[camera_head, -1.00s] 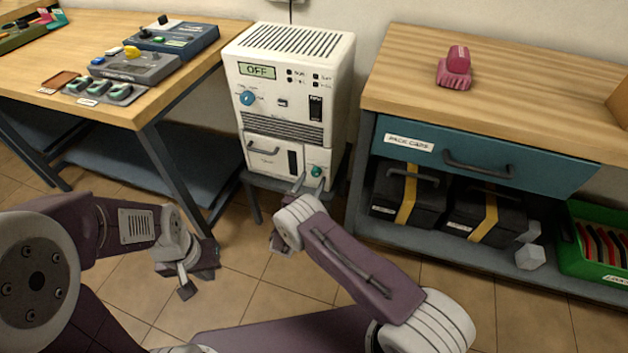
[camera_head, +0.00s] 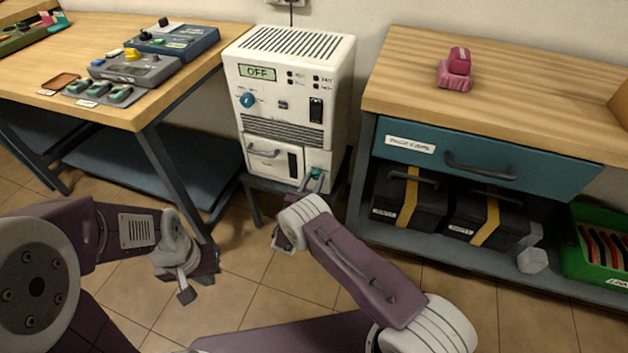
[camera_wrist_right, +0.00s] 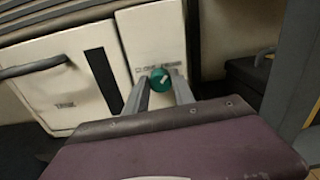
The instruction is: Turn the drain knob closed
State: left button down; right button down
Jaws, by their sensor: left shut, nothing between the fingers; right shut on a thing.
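The green drain knob (camera_wrist_right: 160,79) sits low on the right of the white cabinet's front (camera_head: 283,106). In the right wrist view it lies between the two fingertips of my right gripper (camera_wrist_right: 158,90), which is shut on it. In the head view the knob (camera_head: 316,173) is partly covered by the fingers of my right gripper (camera_head: 311,183). My left gripper (camera_head: 190,286) is shut and empty, hanging over the floor left of my right arm.
The cabinet's display reads OFF, with a blue dial (camera_head: 247,100) below it. A wooden workbench (camera_head: 225,32) with control boxes stands left. A bench with a teal drawer (camera_head: 540,176) and black packs stands right, close beside my right arm. Floor between is clear.

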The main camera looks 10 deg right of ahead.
jog(key=n, duration=0.3)
jog(key=shift+f+n+b, duration=0.1)
jog(key=shift+n+b, duration=0.3)
jog(key=n, duration=0.4)
jog(key=shift+a+n+b, duration=0.1)
jog(key=shift+n+b, duration=0.2)
jog(key=shift+b, duration=0.05)
jog(key=n, duration=0.4)
jog(key=shift+n, duration=0.3)
jog(key=shift+f+n+b, duration=0.1)
jog(key=shift+n+b, duration=0.35)
jog(key=shift+n, duration=1.65)
jog(key=c, duration=1.1)
grip_release()
jog(key=shift+o, duration=0.2)
